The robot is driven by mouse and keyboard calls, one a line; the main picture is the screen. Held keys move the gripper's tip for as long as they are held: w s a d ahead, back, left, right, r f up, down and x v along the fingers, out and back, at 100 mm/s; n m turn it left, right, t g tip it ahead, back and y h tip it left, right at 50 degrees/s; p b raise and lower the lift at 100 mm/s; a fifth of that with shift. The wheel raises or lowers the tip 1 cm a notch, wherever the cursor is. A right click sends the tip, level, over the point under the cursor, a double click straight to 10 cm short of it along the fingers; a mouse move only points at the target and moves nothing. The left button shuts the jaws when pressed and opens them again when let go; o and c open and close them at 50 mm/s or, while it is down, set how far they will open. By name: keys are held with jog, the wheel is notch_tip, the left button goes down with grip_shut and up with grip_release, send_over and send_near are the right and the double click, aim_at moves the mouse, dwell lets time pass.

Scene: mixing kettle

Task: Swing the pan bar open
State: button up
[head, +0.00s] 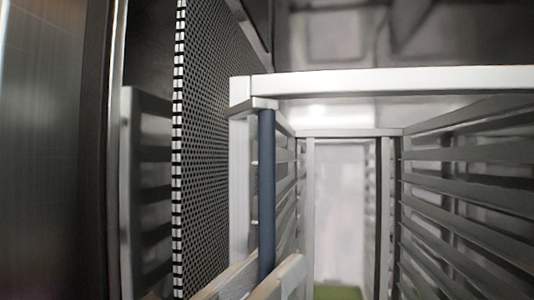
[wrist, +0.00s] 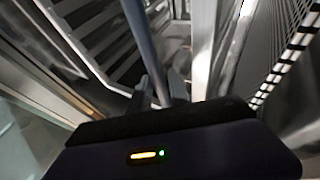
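The pan bar is a slim blue-grey vertical bar (head: 266,185) at the left front of a light metal rack, under its top frame. My gripper (head: 272,268) shows at the bottom of the head view as two pale fingers, with the bar between them. In the wrist view the bar (wrist: 141,35) runs down between the two dark fingers of my gripper (wrist: 165,88). The fingers stand apart on either side of the bar, with a small gap seen on one side. The bar's lower end is hidden.
The rack's top rail (head: 400,80) and slatted right side (head: 465,205) frame an open inside. A perforated dark panel (head: 210,150) with a striped edge stands close on the left. A brushed metal surface (head: 45,150) fills the far left.

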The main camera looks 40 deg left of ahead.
aim_at(260, 121)
notch_tip(260, 121, up, 15)
jog(key=shift+f+p, duration=0.2)
jog(key=shift+p, duration=0.25)
jog(key=shift+f, duration=0.25)
jog(key=shift+s+f, duration=0.1)
jog(key=shift+b+v, duration=0.9)
jog(key=shift+v, duration=1.25)
jog(key=shift+b+v, duration=0.65)
jog(key=shift+v, duration=1.65)
jog(key=shift+f, duration=0.15)
jog(key=shift+d, duration=0.1)
